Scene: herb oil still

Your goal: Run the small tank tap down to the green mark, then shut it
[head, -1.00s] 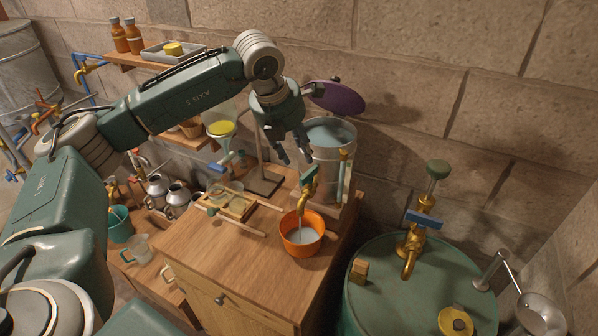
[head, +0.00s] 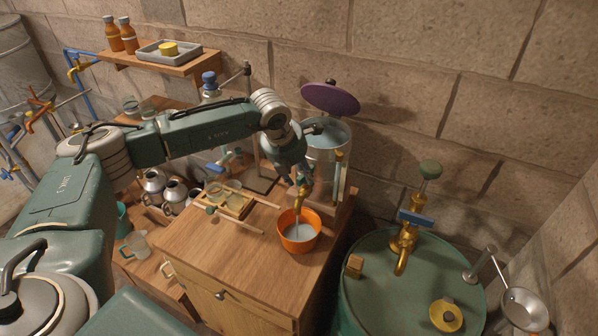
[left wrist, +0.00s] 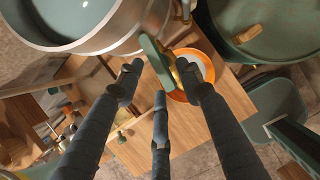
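My left gripper (head: 299,178) is at the tap. In the left wrist view its fingers (left wrist: 158,80) are apart around the green tap handle (left wrist: 153,57); contact is unclear. My right gripper is not in view.
A purple lid (head: 330,98) is raised above the tank. A large green drum (head: 400,305) with a blue-handled brass tap (head: 410,232) stands at the right. A wooden rack (head: 235,204) and rods lie left of the bowl. The cabinet top's front is clear.

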